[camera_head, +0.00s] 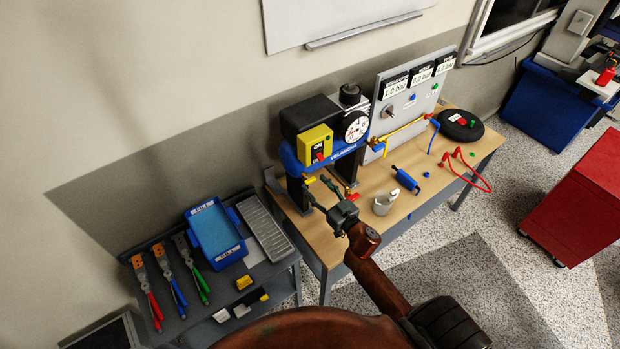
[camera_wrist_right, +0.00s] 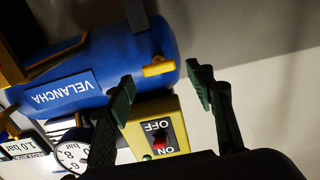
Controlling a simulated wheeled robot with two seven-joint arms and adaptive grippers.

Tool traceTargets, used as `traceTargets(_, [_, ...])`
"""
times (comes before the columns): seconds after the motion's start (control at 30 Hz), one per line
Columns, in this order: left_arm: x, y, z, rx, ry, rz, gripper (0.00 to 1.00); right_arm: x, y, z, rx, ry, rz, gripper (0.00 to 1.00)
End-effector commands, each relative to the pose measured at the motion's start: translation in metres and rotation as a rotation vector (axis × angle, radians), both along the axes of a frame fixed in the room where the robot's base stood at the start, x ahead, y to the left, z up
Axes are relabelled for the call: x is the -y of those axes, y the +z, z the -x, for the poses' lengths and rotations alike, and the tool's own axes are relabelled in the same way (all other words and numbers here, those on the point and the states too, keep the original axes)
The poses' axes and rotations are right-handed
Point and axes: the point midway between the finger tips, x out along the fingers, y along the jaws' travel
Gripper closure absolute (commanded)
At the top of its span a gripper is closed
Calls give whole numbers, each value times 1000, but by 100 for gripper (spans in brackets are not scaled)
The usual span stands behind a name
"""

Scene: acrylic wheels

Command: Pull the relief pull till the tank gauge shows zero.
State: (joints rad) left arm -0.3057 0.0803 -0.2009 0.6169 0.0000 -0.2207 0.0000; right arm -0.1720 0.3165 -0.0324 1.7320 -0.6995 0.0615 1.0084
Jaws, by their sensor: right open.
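The blue VELANCHA tank (camera_head: 345,152) stands on the workbench, and it fills the upper left of the right wrist view (camera_wrist_right: 105,60). A small brass-yellow fitting (camera_wrist_right: 158,67), seemingly the relief pull, sticks out of the tank's end. My right gripper (camera_head: 318,189) is open at the tank's near end. In the wrist view its green fingers (camera_wrist_right: 160,80) stand on either side of the fitting, with a gap to each. The round white tank gauge (camera_head: 356,127) is on top of the tank; its needle is too small to read. My left gripper is not in view.
A yellow ON/OFF switch box (camera_head: 314,146) sits close beside the fingers. A grey panel (camera_head: 405,100) with several displays stands behind; one display (camera_head: 396,87) reads 1.0 bar. A white cup-like part (camera_head: 384,204), a blue tool (camera_head: 406,180) and red leads (camera_head: 472,172) lie on the bench.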

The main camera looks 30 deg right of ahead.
Motion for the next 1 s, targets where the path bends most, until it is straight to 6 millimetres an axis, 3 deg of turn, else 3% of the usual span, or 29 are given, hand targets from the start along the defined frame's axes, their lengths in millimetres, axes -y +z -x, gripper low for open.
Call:
traceTargets(0.1, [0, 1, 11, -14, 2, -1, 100, -2, 1, -19, 1, 0, 0, 51])
traceTargets(0.23, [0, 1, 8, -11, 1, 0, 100, -2, 0, -31, 1, -1, 0, 51])
traceTargets(0.6, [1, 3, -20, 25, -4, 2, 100, -1, 0, -37, -1, -4, -1, 51])
traceTargets(1.0, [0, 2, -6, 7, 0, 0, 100, -1, 0, -37, 0, -3, -1, 78])
